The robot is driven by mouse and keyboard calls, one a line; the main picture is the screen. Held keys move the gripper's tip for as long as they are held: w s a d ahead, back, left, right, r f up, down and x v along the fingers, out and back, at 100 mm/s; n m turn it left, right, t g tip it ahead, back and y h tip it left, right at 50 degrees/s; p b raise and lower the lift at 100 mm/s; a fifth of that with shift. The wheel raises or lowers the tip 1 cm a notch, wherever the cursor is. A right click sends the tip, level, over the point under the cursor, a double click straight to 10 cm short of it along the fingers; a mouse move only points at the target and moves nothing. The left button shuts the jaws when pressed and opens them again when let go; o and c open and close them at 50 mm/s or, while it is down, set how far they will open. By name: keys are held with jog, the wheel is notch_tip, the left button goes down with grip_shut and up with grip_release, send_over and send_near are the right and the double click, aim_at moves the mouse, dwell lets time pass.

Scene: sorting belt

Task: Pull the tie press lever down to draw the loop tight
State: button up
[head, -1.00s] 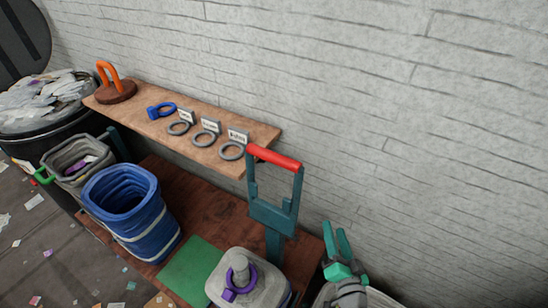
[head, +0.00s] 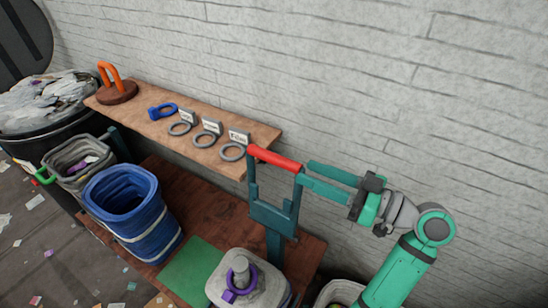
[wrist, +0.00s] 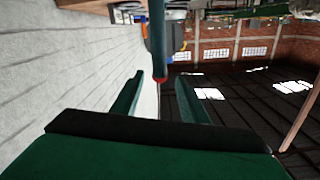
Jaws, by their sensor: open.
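The tie press lever is a teal frame (head: 273,214) with a red crossbar handle (head: 274,158) at its top, standing raised at the right end of the bench. My gripper (head: 306,174) is open and level, with its fingers pointing left at the handle's right end. In the wrist view the red end of the handle (wrist: 160,79) shows between and beyond my fingers (wrist: 155,95). I cannot tell whether the fingers touch it. A grey bag (head: 238,272) with a gathered neck stands in front of the press, and a purple tie loop (head: 249,277) lies around that neck.
A wooden shelf (head: 150,122) behind holds a blue tie (head: 162,111), several grey rings with labels, and an orange handle on a round base (head: 116,86). A blue bag (head: 130,205) and a grey bin (head: 72,165) stand left. The brick wall is close behind the press.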

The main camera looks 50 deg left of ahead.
aim_at(275, 159)
jog(key=x, duration=1)
jog(key=shift+a+f, duration=0.1)
jog(key=shift+a, duration=0.2)
grip_shut()
